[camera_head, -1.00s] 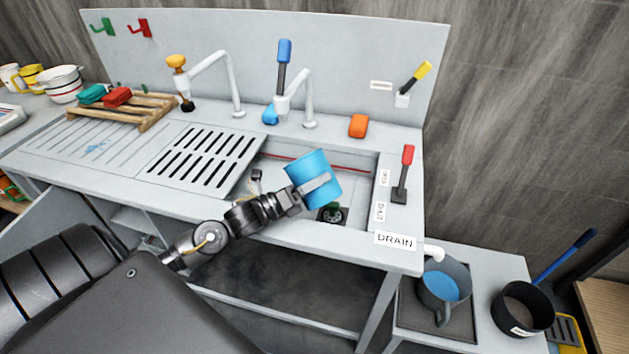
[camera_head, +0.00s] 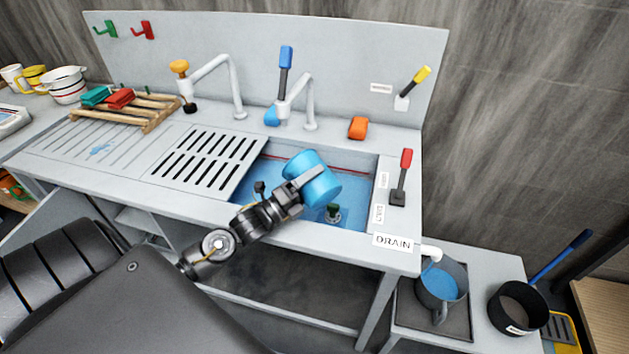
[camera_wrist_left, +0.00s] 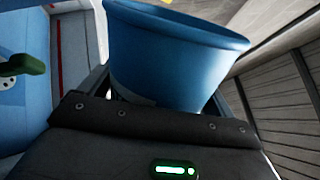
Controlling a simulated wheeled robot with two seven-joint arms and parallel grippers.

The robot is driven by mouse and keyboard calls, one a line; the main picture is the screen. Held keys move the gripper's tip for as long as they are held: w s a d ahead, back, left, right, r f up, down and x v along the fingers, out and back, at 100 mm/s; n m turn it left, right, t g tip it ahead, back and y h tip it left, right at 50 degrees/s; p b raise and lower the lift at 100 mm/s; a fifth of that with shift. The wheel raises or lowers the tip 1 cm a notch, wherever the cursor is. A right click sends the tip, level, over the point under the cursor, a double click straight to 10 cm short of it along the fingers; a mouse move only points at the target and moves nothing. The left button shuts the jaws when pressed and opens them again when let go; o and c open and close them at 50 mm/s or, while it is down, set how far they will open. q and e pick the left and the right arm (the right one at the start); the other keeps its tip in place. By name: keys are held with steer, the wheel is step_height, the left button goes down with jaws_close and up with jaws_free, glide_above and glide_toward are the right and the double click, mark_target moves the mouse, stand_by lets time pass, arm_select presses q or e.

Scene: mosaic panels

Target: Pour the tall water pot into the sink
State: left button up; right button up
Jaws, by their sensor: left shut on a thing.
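My left gripper (camera_head: 294,190) is shut on a blue pot (camera_head: 318,184) and holds it over the sink basin (camera_head: 283,213). The pot is strongly tilted, and its inside cannot be seen in the head view. In the left wrist view the pot (camera_wrist_left: 175,55) sits between the fingers, its wide rim at the top. Blue water (camera_head: 310,212) covers the basin floor. A dark green plug or knob (camera_head: 333,213) stands at the drain in the basin. My right gripper is not in view.
A slotted rack (camera_head: 203,160) lies left of the basin. Faucets (camera_head: 310,104) stand behind it. A red lever (camera_head: 402,177) stands at its right, near the DRAIN label (camera_head: 393,243). A grey jug (camera_head: 441,287) with blue liquid and a black pot (camera_head: 519,307) stand lower right.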

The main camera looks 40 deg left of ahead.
arm_select(q)
steer(key=shift+w+a+f+n+y, duration=0.1)
steer(key=shift+w+a+n+y, duration=0.05)
steer(key=shift+a+n, duration=0.3)
steer(key=shift+w+a+n+y, duration=0.15)
steer(key=shift+a+n, duration=0.15)
steer(key=shift+n, duration=0.25)
steer(key=shift+a+r+n+t+y+p, duration=0.3)
steer(key=shift+r+n+p, duration=0.25)
steer(key=shift+n+p, duration=0.5)
steer(key=shift+a+f+n, duration=0.1)
steer(key=shift+f+n, duration=0.05)
steer(key=shift+n, duration=0.2)
